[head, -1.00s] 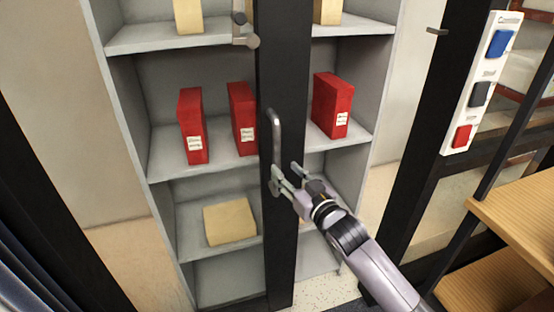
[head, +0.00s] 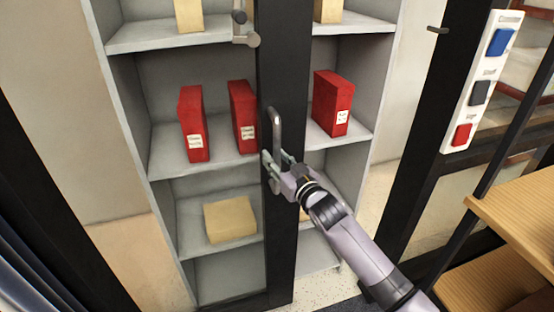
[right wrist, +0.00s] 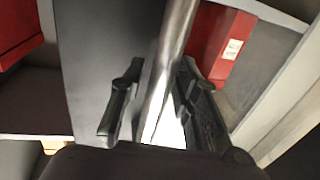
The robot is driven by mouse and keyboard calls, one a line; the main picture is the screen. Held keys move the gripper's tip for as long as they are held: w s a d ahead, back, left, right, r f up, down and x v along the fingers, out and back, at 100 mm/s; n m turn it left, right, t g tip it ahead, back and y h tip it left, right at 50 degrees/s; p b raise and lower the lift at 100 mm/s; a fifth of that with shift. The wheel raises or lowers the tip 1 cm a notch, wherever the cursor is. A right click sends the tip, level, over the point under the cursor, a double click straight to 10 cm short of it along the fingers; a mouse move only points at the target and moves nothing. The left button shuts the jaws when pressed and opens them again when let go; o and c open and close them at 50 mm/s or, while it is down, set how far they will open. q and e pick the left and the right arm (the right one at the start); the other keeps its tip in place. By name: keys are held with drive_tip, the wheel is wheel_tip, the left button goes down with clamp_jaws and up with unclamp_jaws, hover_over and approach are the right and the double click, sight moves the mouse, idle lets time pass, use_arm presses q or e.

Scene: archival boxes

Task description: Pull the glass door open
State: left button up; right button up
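The glass door's dark frame (head: 285,70) runs upright in front of the grey shelves. Its metal bar handle (head: 275,125) is on this frame, and the bar also shows in the right wrist view (right wrist: 170,60). My right gripper (head: 276,158) is at the lower part of the handle. In the right wrist view its two fingers (right wrist: 158,100) stand apart on either side of the bar. A gap shows between the left finger and the bar; the right finger is close to it, and I cannot tell whether it touches.
Red boxes (head: 192,125) and a beige box (head: 230,219) sit on the shelves behind the door. A second metal fitting (head: 245,30) is higher on the left. A panel with blue, grey and red buttons (head: 480,92) and wooden shelves (head: 515,215) stand at right.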

clamp_jaws()
drive_tip(key=shift+a, duration=0.1)
idle(0.6)
